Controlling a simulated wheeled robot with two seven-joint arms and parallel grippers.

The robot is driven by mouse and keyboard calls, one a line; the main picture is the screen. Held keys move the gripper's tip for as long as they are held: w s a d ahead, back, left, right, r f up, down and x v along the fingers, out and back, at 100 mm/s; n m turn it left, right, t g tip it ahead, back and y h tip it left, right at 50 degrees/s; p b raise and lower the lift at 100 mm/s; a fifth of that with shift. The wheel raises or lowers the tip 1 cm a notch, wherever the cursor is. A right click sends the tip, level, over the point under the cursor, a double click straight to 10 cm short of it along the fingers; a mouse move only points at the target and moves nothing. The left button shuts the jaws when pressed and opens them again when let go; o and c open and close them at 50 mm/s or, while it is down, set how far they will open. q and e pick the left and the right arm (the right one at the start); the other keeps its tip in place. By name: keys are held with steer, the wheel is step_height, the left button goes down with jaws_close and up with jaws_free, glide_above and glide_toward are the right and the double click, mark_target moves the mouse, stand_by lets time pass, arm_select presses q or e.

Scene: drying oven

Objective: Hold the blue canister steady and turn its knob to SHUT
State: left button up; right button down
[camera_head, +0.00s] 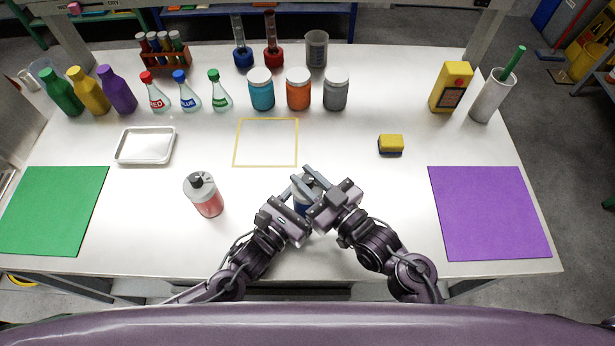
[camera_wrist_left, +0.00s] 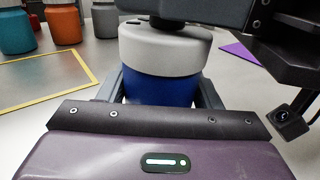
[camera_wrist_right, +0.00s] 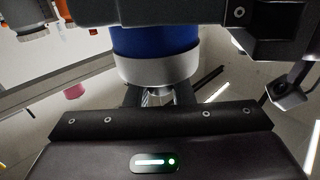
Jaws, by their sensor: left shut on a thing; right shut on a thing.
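The blue canister (camera_head: 301,203) stands at the front middle of the table, mostly hidden by my grippers. In the left wrist view its blue body (camera_wrist_left: 160,90) and pale grey top (camera_wrist_left: 165,50) show upright. My left gripper (camera_head: 296,206) is shut around the body, one finger on each side. My right gripper (camera_head: 311,183) is above the canister and shut on its knob (camera_wrist_right: 158,97). The right wrist view shows the canister upside down, with the small metallic knob between the fingers. The knob's markings and setting cannot be read.
A red canister (camera_head: 207,199) stands to the left. A yellow-outlined square (camera_head: 265,165) lies empty behind the grippers. A metal tray (camera_head: 146,160), green mat (camera_head: 52,212), sponge (camera_head: 391,143) and purple mat (camera_head: 490,212) lie around. Bottles and jars line the back.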

steer(key=n+g+y, duration=0.4)
steer(key=g, duration=0.1)
steer(key=shift+w+g, duration=0.1)
steer(key=shift+g, duration=0.2)
steer(key=n+g+y, duration=0.1)
steer(key=n+g, duration=0.3)
steer(key=g, duration=0.1)
steer(key=shift+y, duration=0.4)
steer(key=n+g, duration=0.3)
steer(key=g, duration=0.2)
steer(key=shift+g, duration=0.3)
steer(key=shift+s+a+n+g+h, duration=0.15)
steer(key=shift+n+g+h, duration=0.2)
steer(key=shift+n+g, duration=0.7)
steer(key=shift+s+n+g+h, duration=0.1)
steer(key=shift+n+g+h, duration=0.25)
steer(key=shift+n+g, duration=0.7)
steer(key=shift+m+g, duration=0.3)
steer(key=shift+g, duration=0.1)
steer(key=c, duration=1.3)
jaws_free()
steer(key=shift+w, duration=0.1)
steer(key=shift+d, duration=0.2)
